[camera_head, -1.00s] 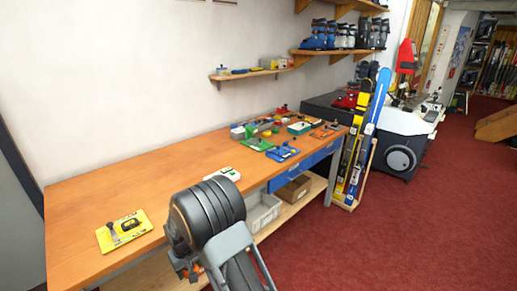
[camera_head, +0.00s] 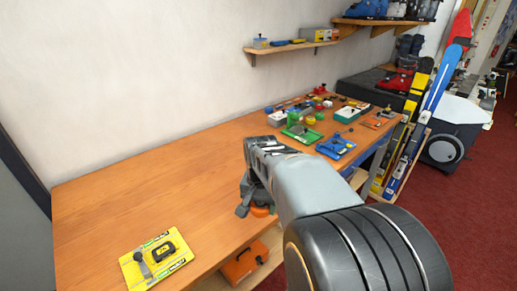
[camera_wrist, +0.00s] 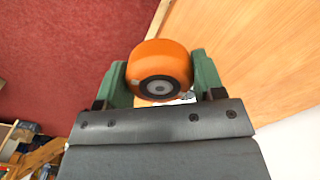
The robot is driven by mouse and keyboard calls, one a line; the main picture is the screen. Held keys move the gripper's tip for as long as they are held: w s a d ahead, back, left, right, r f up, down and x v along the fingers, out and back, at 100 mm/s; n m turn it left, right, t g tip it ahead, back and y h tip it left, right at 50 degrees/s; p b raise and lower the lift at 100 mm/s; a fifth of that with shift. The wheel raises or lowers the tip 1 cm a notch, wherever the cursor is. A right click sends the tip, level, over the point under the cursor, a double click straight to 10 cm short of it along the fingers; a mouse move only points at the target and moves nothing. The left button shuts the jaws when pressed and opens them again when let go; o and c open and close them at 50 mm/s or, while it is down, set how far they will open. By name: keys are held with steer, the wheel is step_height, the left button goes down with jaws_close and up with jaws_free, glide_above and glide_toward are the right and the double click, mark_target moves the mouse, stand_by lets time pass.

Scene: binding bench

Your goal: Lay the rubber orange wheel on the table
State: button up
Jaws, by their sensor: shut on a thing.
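The orange wheel (camera_wrist: 160,64) has a dark hub with a grey centre. It sits between the two green fingers of my gripper (camera_wrist: 160,78) in the wrist view, with a finger against each side. In the head view my gripper (camera_head: 256,200) is at the table's front edge, and a bit of the wheel (camera_head: 263,211) shows under it. The wooden table (camera_head: 150,200) runs along the wall; its top also shows in the wrist view (camera_wrist: 265,55), beyond and to the right of the wheel. I cannot tell the height of the wheel over the table.
A yellow card with tools (camera_head: 156,260) lies at the near left of the table. A green tray (camera_head: 302,134), a blue tray (camera_head: 336,146) and other small items crowd the far end. The left-middle tabletop is clear. An orange box (camera_head: 245,263) sits below the tabletop.

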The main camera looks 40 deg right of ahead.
steer(key=w+a+f, duration=0.1)
steer(key=w+f, duration=0.3)
steer(key=w, duration=0.5)
glide_above(233, 207)
steer(key=s, duration=0.3)
steer(key=f, duration=0.4)
steer(key=shift+w+a+f+p, duration=0.25)
steer(key=shift+a+f+p, duration=0.05)
steer(key=shift+w+a+f, duration=0.1)
steer(key=shift+w+f, duration=0.25)
steer(key=shift+f, duration=1.6)
steer(key=shift+f, duration=0.15)
steer(key=shift+f, duration=0.15)
steer(key=o, duration=1)
